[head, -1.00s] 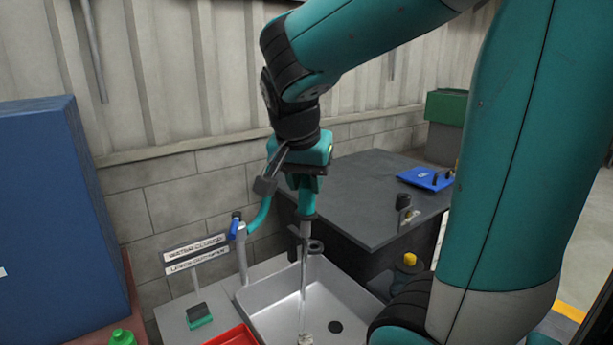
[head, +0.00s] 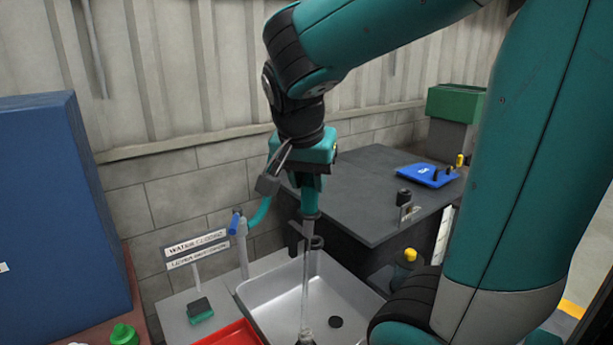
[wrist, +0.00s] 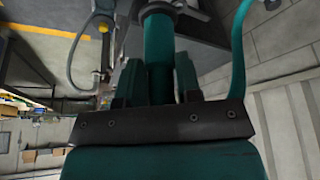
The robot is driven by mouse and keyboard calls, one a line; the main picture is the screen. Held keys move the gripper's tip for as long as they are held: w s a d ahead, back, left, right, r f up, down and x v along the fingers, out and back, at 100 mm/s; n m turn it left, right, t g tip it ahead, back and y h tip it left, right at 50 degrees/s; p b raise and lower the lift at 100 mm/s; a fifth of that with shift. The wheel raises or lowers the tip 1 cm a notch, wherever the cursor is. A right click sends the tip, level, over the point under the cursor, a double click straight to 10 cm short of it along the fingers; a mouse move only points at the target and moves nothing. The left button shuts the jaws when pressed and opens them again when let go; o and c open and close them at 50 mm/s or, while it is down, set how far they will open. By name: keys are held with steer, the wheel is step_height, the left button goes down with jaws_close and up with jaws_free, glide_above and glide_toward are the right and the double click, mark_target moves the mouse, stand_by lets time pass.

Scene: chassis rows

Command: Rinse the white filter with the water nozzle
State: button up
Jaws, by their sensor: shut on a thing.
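My gripper (head: 309,188) is shut on the teal water nozzle (head: 310,201), which points down above the sink (head: 275,298). In the wrist view the nozzle (wrist: 159,58) sits between the two fingers of my gripper (wrist: 159,80). A thin, clear water stream falls from the nozzle tip into the sink. At its lower end, at the bottom edge of the head view, is a small pale and dark object (head: 305,338). It may be the white filter, but it is cut off and unclear. The teal hose (head: 261,212) runs to a post with a blue lever (head: 234,223).
A red tray (head: 232,334) stands at the sink's front left. A sign (head: 196,249) stands behind a green-based block (head: 200,312). A dark worktop (head: 375,190) with a blue tray (head: 427,175) lies behind right. A tall blue cabinet (head: 60,210) stands left.

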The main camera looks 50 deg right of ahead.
steer(key=shift+d, duration=0.15)
stand_by(0.3)
steer(key=shift+w+d, duration=0.35)
steer(key=shift+d, duration=0.1)
steer(key=shift+w+a, duration=0.1)
steer(key=shift+w+a, duration=0.3)
steer(key=shift+w, duration=0.2)
stand_by(1.0)
